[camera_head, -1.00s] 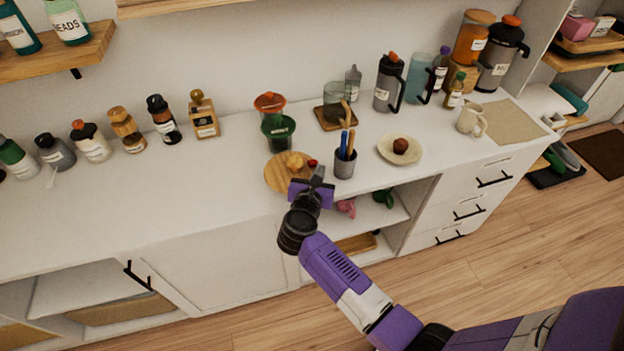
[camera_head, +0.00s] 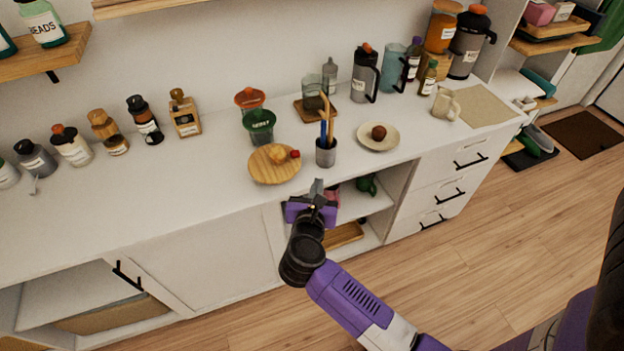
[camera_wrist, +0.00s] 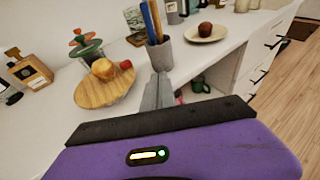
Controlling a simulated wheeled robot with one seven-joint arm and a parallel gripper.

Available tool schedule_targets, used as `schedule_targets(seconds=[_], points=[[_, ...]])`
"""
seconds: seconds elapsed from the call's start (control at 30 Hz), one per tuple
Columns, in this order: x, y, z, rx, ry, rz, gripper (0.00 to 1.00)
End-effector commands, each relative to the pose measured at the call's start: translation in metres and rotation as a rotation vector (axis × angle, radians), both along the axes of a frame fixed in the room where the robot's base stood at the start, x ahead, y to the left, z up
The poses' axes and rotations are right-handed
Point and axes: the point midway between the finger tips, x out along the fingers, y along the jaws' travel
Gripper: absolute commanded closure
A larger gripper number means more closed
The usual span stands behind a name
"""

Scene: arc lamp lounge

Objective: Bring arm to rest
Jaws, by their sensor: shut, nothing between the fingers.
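My purple and black gripper (camera_head: 317,188) is shut and empty. In the head view it stands in front of the counter's front edge, below the round wooden board. In the wrist view my gripper (camera_wrist: 158,88) shows its grey fingers together, pointing at the counter edge near the pen cup. Nothing is held between them. My purple arm reaches up to it from the lower right of the head view.
Open shelves (camera_head: 368,203) lie behind my gripper. Wooden floor (camera_head: 500,230) is clear at the right.

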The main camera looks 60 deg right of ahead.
Motion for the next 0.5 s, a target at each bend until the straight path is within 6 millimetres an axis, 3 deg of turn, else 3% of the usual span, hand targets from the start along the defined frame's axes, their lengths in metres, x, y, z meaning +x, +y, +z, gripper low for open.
schedule_targets(seconds=[0.2, 0.5], points=[[-0.0099, 0.0068, 0.0036, 0.001, 0.000, 0.000, 1.00], [-0.0089, 0.0073, 0.0043, -0.013, 0.025, 0.013, 1.00]])
